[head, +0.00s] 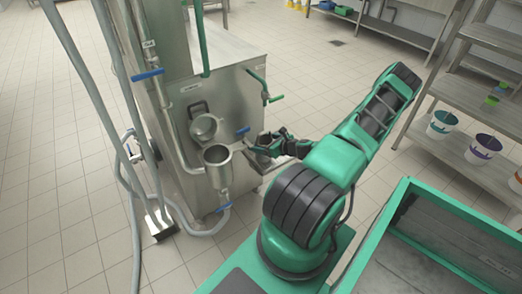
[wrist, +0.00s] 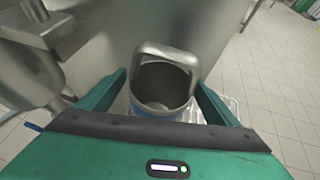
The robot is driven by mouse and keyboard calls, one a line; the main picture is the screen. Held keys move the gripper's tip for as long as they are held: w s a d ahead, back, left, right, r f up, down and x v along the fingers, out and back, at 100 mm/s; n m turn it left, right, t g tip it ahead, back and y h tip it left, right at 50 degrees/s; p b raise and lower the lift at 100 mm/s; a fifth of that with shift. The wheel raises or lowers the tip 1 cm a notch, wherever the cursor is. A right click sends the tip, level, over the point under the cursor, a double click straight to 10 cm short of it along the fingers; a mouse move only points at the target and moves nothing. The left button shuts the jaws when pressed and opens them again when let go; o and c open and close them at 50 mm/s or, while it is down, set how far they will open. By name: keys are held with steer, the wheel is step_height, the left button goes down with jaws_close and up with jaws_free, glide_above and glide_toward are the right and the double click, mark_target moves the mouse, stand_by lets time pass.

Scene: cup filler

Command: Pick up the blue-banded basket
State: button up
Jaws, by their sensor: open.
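The blue-banded basket (wrist: 162,85) is a round metal cup with a squared handle arching at its far side. In the wrist view it is between my gripper's fingers, and a strip of blue shows low on its near side. Its inside looks empty. My gripper (wrist: 163,88) is open, with one green finger on each side of the basket; I cannot tell if either finger touches it. In the head view my gripper (head: 275,144) is at the right side of the steel machine, and the basket is small and partly hidden by it.
The steel filler machine (head: 243,92) stands close, with a metal funnel (head: 217,166), blue-handled valves and grey hoses (head: 123,150). A pale wire rack (wrist: 232,103) shows beside the basket. Shelves at right hold banded buckets (head: 441,125).

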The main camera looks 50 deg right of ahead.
steer(key=shift+x, duration=1.55)
steer(key=c, duration=1.3)
steer(key=shift+r, duration=0.15)
